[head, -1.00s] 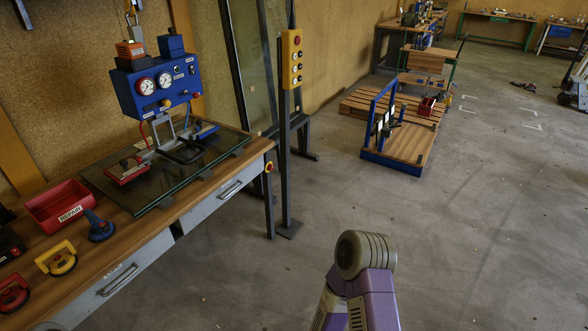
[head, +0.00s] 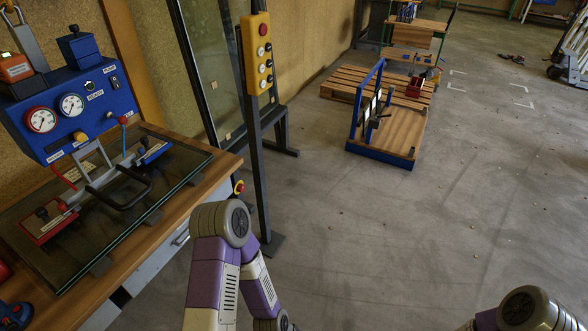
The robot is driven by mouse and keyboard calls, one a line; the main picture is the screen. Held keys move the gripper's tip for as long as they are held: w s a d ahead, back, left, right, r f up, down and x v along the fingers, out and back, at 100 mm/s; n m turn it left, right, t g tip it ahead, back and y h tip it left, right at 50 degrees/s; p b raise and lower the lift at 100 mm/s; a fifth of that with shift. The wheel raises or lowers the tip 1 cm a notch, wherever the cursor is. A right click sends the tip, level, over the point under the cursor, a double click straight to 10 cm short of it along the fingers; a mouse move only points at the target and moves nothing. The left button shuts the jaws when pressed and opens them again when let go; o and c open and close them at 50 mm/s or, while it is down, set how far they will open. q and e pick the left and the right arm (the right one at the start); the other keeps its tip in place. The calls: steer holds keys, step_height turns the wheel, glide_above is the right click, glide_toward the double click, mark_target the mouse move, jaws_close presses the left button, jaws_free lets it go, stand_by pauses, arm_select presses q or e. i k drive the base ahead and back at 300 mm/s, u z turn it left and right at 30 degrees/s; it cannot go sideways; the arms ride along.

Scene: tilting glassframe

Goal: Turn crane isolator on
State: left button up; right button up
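No readable label names the crane isolator. A small red knob on a yellow backing (head: 238,187) sits at the right end of the workbench. A yellow control pendant (head: 257,55) with a red button on top and several pale buttons below is fixed to a dark post. A blue panel (head: 70,105) with two gauges and small knobs stands over the bench. Neither gripper is in view; only purple and grey links of my arms show at the bottom middle and bottom right. My middle arm's joint is below the red knob in the picture, apart from the pendant.
The workbench (head: 205,193) carries a glass sheet (head: 130,222) with a suction lifting frame (head: 120,190) on it. The dark post (head: 258,170) stands beside the bench end. A blue-framed trolley (head: 385,162) and a pallet (head: 345,84) are farther off.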

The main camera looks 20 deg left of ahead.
mark_target(241, 189)
steer(key=u, duration=0.4)
steer(key=i, duration=1.25)
steer(key=u, duration=1.5)
steer(key=i, duration=0.3)
steer(key=u, duration=0.2)
